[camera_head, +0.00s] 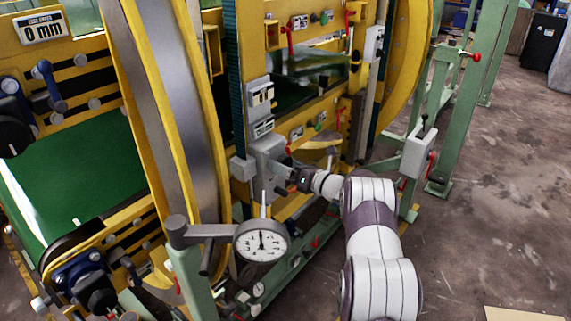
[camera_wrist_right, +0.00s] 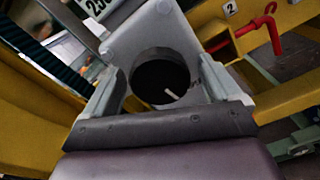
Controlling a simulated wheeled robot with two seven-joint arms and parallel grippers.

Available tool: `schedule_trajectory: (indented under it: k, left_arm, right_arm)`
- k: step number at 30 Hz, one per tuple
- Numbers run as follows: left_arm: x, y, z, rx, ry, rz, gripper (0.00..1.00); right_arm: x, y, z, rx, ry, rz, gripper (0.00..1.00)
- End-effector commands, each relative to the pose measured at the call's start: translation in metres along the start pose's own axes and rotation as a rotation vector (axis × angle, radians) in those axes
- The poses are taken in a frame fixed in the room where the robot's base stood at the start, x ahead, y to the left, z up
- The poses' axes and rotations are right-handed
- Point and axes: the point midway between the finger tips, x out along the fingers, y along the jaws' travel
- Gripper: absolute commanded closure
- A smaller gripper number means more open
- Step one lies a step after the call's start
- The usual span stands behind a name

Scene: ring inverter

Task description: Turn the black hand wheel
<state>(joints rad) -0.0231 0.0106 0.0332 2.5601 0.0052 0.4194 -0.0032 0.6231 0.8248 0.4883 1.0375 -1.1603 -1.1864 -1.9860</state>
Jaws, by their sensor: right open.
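The black hand wheel (camera_wrist_right: 160,76) is a round black knob with a white mark, set on a grey housing (camera_wrist_right: 150,27). In the right wrist view it lies between the two fingers of my right gripper (camera_wrist_right: 161,68), which is open. Whether the fingers touch it I cannot tell. In the head view my right gripper (camera_head: 285,178) is in front of the grey housing (camera_head: 268,160) on the yellow frame, and the wheel itself is hard to make out there. My left gripper is not in view.
A dial gauge (camera_head: 262,241) on a grey arm stands below and left of my right gripper. Red-handled levers (camera_head: 290,40) sit on the yellow frame. Green posts (camera_head: 457,120) stand to the right. Open concrete floor (camera_head: 500,210) lies at right.

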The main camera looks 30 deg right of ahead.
Motion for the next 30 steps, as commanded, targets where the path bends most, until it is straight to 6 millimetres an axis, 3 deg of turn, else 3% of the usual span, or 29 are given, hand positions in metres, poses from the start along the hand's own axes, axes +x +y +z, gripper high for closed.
schedule_trajectory:
  k: [7,8,12,13,23,30]
  left_arm:
    - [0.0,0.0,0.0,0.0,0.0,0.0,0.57]
    - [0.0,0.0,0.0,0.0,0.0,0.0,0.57]
    - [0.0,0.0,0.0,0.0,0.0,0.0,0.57]
    - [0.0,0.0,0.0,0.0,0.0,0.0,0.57]
    - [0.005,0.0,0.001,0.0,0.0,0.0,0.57]
    - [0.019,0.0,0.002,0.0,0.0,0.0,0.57]
  right_arm:
    - [0.002,0.0,0.0,0.0,-0.001,0.0,0.09]
    - [0.002,0.0,0.0,0.0,-0.001,0.0,0.16]
    - [0.002,0.0,0.0,0.001,-0.001,0.0,0.61]
    - [0.002,0.0,0.0,0.001,-0.001,0.0,0.64]
    - [0.001,-0.001,-0.002,0.04,0.0,0.0,0.64]
    - [0.001,-0.001,-0.003,0.184,-0.001,0.0,0.64]
